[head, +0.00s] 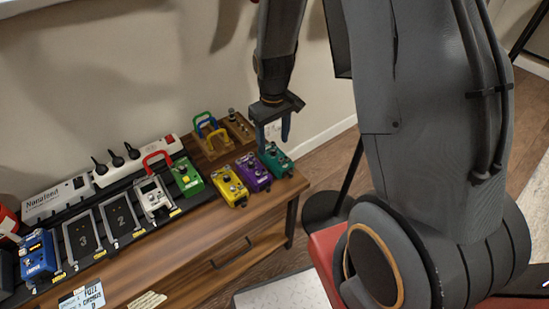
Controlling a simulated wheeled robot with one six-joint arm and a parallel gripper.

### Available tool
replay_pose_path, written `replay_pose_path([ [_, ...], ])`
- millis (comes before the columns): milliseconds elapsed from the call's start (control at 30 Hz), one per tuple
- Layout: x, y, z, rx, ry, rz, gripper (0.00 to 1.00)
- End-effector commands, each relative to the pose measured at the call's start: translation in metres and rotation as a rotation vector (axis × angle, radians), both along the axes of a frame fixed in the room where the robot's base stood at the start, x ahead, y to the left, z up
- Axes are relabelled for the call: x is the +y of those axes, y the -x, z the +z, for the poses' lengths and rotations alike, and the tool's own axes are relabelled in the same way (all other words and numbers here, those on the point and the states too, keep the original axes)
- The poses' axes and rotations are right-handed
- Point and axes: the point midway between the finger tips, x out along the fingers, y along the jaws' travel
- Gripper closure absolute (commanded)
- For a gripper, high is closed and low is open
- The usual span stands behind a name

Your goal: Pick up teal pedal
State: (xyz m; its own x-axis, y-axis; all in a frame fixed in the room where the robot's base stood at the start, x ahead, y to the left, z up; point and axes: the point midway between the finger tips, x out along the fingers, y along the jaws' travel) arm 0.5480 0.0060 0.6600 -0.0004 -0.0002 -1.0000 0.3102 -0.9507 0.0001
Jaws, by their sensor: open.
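The teal pedal (276,161) lies on the wooden bench top near its right end, with small knobs on its upper face. My gripper (273,137) points down just above the teal pedal. Its fingers are apart, one near the pedal's left side and one over its right side, and nothing shows between them. The fingers hide part of the pedal's far edge. I cannot tell whether they touch it.
A purple pedal (253,172) sits close on the left of the teal one, then a yellow pedal (229,186). A wooden tray (211,143) stands behind them. A green pedal (187,177) is further left.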

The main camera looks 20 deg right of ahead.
Motion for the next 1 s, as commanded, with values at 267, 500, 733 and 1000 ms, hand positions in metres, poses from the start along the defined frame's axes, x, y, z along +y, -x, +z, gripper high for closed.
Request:
replay_pose_path([
  [267, -0.003, 0.0, -0.034, 0.003, 0.0, -0.002, 0.42],
  [500, -0.002, 0.0, -0.054, 0.0, 0.0, -0.001, 0.42],
  [733, -0.002, -0.001, -0.054, -0.001, 0.0, -0.001, 0.42],
  [1000, -0.002, -0.001, -0.054, -0.001, 0.0, -0.001, 0.84],
])
